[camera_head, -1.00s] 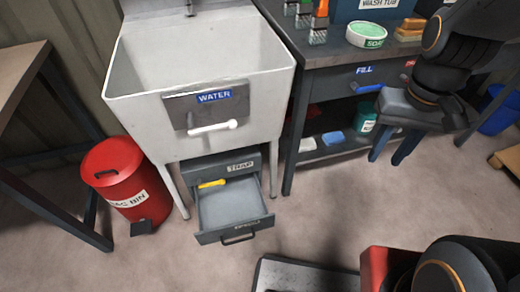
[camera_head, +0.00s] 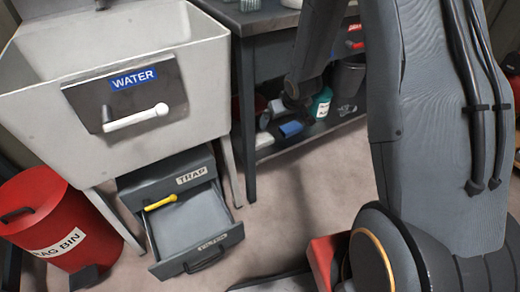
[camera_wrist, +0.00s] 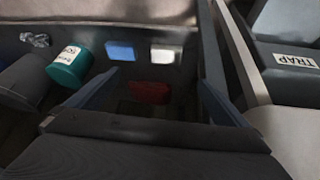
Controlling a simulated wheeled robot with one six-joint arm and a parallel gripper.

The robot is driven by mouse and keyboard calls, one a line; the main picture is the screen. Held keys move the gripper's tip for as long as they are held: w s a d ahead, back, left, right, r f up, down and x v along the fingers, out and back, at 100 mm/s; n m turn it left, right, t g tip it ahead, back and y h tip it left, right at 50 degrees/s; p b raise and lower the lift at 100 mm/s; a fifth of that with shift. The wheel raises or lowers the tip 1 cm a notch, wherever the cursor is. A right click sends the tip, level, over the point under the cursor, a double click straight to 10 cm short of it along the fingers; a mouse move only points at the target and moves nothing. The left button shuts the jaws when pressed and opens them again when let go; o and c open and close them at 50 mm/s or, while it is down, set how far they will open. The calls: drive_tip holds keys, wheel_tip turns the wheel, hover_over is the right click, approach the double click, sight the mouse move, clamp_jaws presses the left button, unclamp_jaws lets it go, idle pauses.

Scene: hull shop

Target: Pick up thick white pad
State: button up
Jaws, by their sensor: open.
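The thick white pad (camera_head: 264,140) lies on the lower shelf of the dark workbench, at the shelf's left end. In the wrist view the white pad (camera_wrist: 165,52) is ahead of the fingers, between their lines and slightly right of centre. My gripper (camera_wrist: 158,78) is open and empty, its two fingers spread wide, apart from the pad. In the head view my arm reaches down to the shelf, and its end is dark and hard to make out.
A blue pad (camera_wrist: 120,52) lies beside the white one. A red item (camera_wrist: 149,92) shows between the fingers. A teal tub (camera_wrist: 69,66) stands to the left. The open TRAP drawer (camera_head: 198,235) juts out under the sink, left of the bench. A red bin (camera_head: 55,225) stands further left.

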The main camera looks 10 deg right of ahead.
sight(262, 139)
drive_tip(key=w+f+t+b, duration=0.1)
drive_tip(key=w+f+b, duration=0.1)
drive_tip(key=f, duration=0.4)
drive_tip(key=w+a+f+n+y+b, duration=0.1)
drive_tip(key=w+f+b, duration=0.2)
drive_tip(key=f, duration=0.3)
drive_tip(key=w+a+f+t+y+b, duration=0.1)
drive_tip(key=w+f+b, duration=0.1)
drive_tip(key=w+f, duration=0.2)
drive_tip(key=shift+w+f+t, duration=0.15)
drive_tip(key=shift+f, duration=0.65)
drive_tip(key=shift+w+f+t, duration=0.1)
drive_tip(key=shift+f+t, duration=0.05)
drive_tip(key=shift+f, duration=0.65)
drive_tip(key=b+x, duration=0.1)
drive_tip(key=x, duration=0.2)
drive_tip(key=b+x, duration=0.2)
drive_tip(key=x, duration=0.2)
drive_tip(key=shift+w+a, duration=0.1)
drive_tip(key=shift+w, duration=0.3)
drive_tip(key=shift+r, duration=0.1)
drive_tip(key=c, duration=0.9)
